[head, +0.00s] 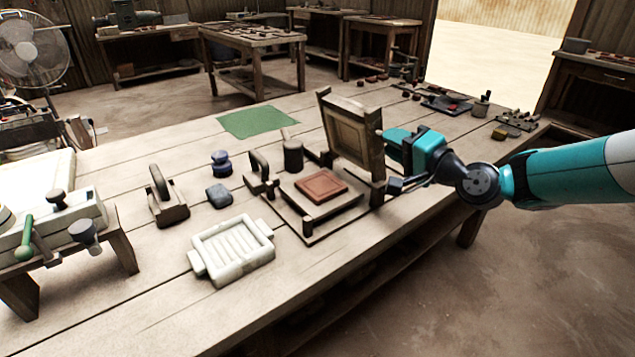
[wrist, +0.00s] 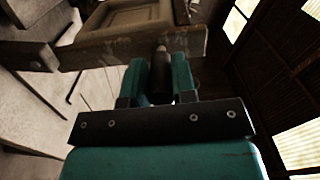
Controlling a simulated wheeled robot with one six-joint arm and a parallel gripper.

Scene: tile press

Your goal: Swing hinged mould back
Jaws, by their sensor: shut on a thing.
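The hinged mould (head: 352,130) is a wooden frame with a recessed panel. It stands raised, close to upright, at the right side of its base (head: 309,232). A reddish-brown square tile (head: 321,186) lies flat on the base. My gripper (head: 385,142) is at the right edge of the raised mould. In the wrist view my teal fingers (wrist: 161,78) are shut on the mould's dark peg-like handle (wrist: 160,62), and the mould's wooden edge (wrist: 120,48) crosses just beyond them. The fingertips are partly hidden in the head view.
A pale ribbed tray (head: 233,252) lies in front of the base. A dark cylinder (head: 292,154), a wooden block with a handle (head: 165,198) and a green mat (head: 257,121) are to the left and behind. Small tools and a dark tray (head: 446,105) lie on the bench behind my gripper.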

